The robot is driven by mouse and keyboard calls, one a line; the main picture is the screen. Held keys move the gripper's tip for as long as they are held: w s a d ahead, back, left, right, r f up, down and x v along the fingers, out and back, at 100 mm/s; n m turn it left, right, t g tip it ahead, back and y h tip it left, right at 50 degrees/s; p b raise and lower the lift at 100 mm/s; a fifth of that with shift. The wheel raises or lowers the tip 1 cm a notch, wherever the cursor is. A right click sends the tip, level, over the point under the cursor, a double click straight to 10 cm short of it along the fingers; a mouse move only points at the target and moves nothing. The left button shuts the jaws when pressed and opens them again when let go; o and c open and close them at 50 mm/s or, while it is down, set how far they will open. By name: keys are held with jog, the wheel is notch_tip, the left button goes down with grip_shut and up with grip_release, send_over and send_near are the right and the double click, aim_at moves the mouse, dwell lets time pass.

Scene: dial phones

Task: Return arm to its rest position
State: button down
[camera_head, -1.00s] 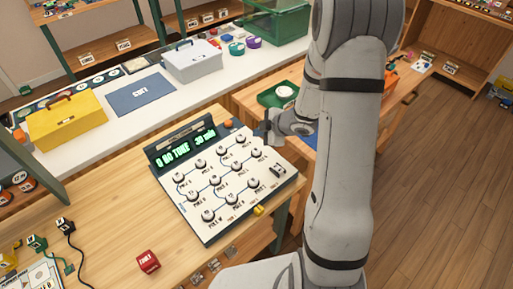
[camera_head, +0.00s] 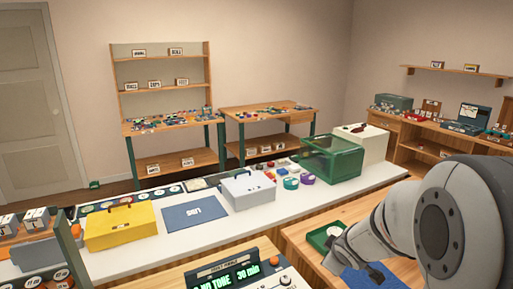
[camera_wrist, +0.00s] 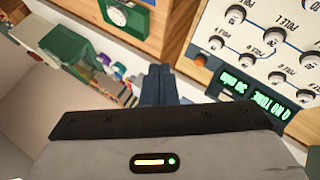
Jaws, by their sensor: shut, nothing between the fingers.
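My gripper (camera_wrist: 158,84) shows in the wrist view with its dark fingers together and nothing between them. A white dial panel (camera_wrist: 262,55) lies beyond the fingers to the right in the wrist view, with several black-and-white knobs. In the head view only the panel's top edge shows, with its green display (camera_head: 232,276) reading "NO TONE" and "30 min". The gripper is apart from the panel.
A white counter (camera_head: 345,180) holds a yellow toolbox (camera_head: 120,226), a blue mat (camera_head: 195,213), a grey box (camera_head: 247,190) and a green clear-sided bin (camera_head: 332,158). Shelves stand along the back wall.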

jog(key=s+a+r+m+g, duration=0.1)
jog(key=s+a+r+m, duration=0.1)
jog(key=s, duration=0.5)
jog(key=s+a+r+m+g, duration=0.2)
jog(key=s+r+m, duration=0.1)
jog(key=s, duration=0.5)
jog(key=s+a+r+m+g+y, duration=0.1)
jog(key=s+a+r+m+g, duration=0.1)
jog(key=s, duration=0.6)
jog(key=r+m, duration=0.1)
jog(key=m, duration=0.1)
jog(key=shift+a+m, duration=0.3)
jog(key=shift+a, duration=0.1)
